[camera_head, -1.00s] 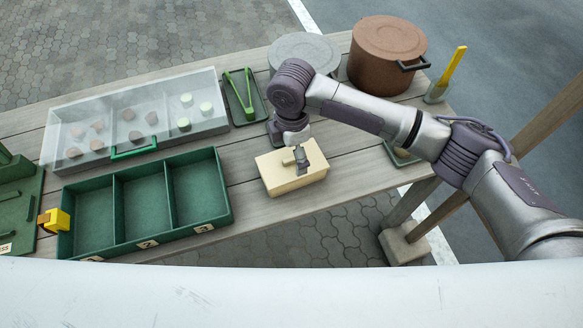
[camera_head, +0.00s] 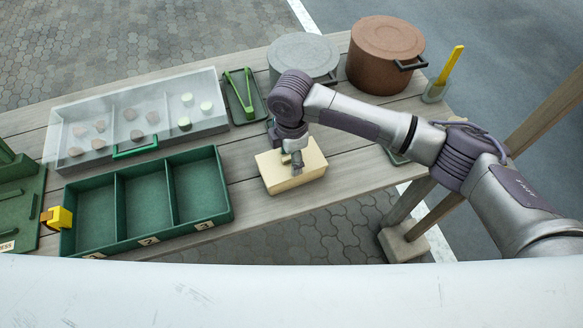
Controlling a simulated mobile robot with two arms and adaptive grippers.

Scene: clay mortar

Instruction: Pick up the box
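A pale yellow box (camera_head: 307,170) sits on the wooden table near its front edge, right of the green tray. My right gripper (camera_head: 297,167) is over the top of the box, pointing down, with its fingertips at or very close to the lid. I cannot tell whether the fingers touch or grip anything. The wrist hides the back part of the box. My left gripper is not in view.
A green three-compartment tray (camera_head: 233,212) stands left of the box. Behind are a clear-lidded case (camera_head: 207,83), green tongs (camera_head: 247,95), a grey pot (camera_head: 303,52) and a brown pot (camera_head: 386,50). Bare planks (camera_head: 255,205) lie between tray and box.

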